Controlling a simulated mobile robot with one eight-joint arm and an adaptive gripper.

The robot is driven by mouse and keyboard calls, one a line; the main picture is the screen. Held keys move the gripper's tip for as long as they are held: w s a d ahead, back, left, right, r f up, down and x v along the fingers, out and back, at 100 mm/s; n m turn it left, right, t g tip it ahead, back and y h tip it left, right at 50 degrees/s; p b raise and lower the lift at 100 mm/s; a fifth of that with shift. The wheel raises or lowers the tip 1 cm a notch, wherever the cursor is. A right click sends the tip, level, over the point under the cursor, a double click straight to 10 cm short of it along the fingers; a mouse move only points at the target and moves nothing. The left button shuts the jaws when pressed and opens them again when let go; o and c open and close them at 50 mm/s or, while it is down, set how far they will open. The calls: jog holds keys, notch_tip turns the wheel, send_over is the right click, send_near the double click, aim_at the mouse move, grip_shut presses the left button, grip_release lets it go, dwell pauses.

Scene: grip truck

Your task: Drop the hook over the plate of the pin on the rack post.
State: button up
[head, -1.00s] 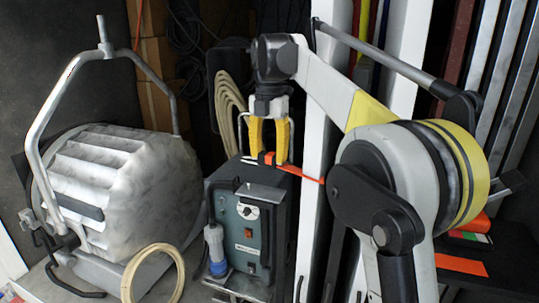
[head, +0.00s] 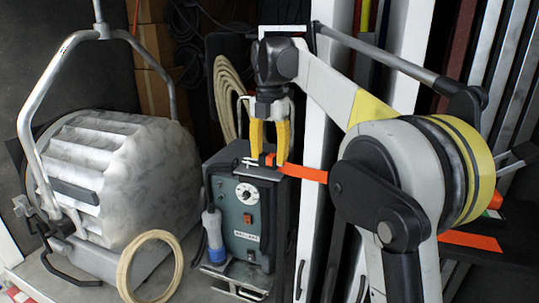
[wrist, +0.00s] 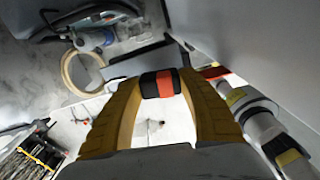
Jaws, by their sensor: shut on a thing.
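My gripper (head: 269,160) hangs fingers-down in the head view, in front of the white post (head: 319,130) and just left of it. In the wrist view, my gripper (wrist: 158,84) is shut on a short black piece with an orange-red band (wrist: 162,84), which I take to be the hook's grip. In the head view, only a small black and red part of the hook (head: 270,159) shows between the yellow fingers. An orange strip (head: 304,173) runs from near the fingertips across the post. I cannot make out the pin or its plate, or whether the hook touches it.
A dark control box (head: 240,225) stands below and behind the gripper in the picture. A large silver lamp (head: 110,180) with a tall yoke stands left, with a cable coil (head: 151,268) beside it. Rails and panels crowd the right. Free room is narrow.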

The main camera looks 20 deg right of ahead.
jog(key=shift+f, duration=0.55)
jog(key=shift+c, duration=0.6)
jog(key=shift+f+b, duration=0.25)
jog(key=shift+b, duration=0.05)
jog(key=o, duration=1.4)
